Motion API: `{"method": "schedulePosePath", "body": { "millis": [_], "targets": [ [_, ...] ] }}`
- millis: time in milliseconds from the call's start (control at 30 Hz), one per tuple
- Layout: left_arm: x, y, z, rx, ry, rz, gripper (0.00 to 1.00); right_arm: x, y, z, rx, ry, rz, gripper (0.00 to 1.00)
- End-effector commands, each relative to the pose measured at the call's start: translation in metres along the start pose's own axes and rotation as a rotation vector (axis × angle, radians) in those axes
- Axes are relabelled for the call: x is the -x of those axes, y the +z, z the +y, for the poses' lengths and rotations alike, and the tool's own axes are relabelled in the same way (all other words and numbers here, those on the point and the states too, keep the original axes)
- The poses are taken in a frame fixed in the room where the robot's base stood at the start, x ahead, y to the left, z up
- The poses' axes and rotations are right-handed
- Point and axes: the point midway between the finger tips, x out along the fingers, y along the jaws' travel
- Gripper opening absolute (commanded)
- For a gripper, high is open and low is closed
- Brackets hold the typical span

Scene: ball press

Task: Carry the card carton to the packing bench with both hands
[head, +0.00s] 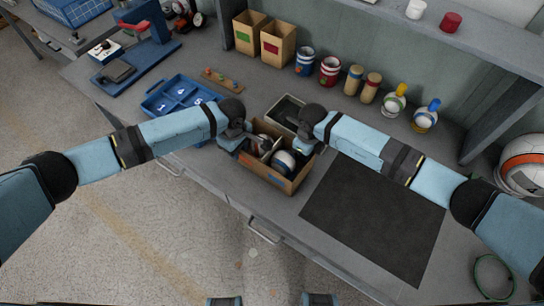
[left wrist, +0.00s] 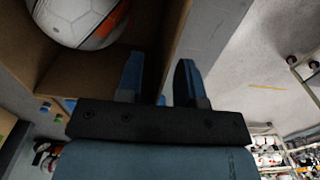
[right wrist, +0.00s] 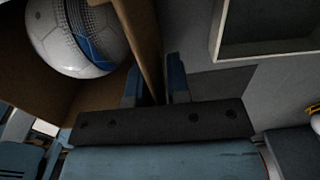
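The open card carton (head: 268,181) stands on the grey bench, with balls inside it. A white and orange ball (left wrist: 82,18) shows in the left wrist view, and a white ball with a blue band (right wrist: 78,35) in the right wrist view. My left gripper (head: 232,143) is at the carton's left end; its fingers (left wrist: 158,80) stand apart on either side of the wall, with a gap showing. My right gripper (head: 312,143) is at the right end; its fingers (right wrist: 155,82) sit close against both faces of the wall. The fingertips are partly hidden in the head view.
A dark mat (head: 375,215) lies clear right of the carton. A grey tray (head: 287,112) sits just behind it. A blue compartment tray (head: 172,97) is at the left. Jars, cans and two small boxes (head: 278,44) line the back. The floor in front is free.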

Motion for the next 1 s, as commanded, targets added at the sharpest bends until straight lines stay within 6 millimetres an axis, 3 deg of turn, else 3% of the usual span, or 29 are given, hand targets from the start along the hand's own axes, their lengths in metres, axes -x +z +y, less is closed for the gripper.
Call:
{"method": "schedulePosePath", "body": {
  "millis": [400,433,500,567,1000],
  "targets": [
    [-0.0085,0.0001,-0.0002,-0.001,0.000,0.000,0.34,-0.0081,0.0002,0.0000,0.001,-0.001,0.000,0.17],
    [-0.0084,0.0001,-0.0002,-0.001,0.000,0.000,0.32,-0.0081,0.0002,0.0001,0.001,-0.001,0.000,0.15],
    [-0.0084,0.0000,-0.0002,-0.001,0.000,0.000,0.16,-0.0081,0.0001,0.0001,0.000,0.000,0.000,0.00],
    [-0.0083,0.0000,-0.0002,-0.001,0.000,0.000,0.02,-0.0080,0.0001,0.0000,0.000,-0.001,0.000,0.00],
    [-0.0021,-0.0001,0.0000,-0.001,0.000,0.000,0.00,-0.0019,0.0001,-0.0003,0.000,-0.001,0.000,0.00]
  ]
}}
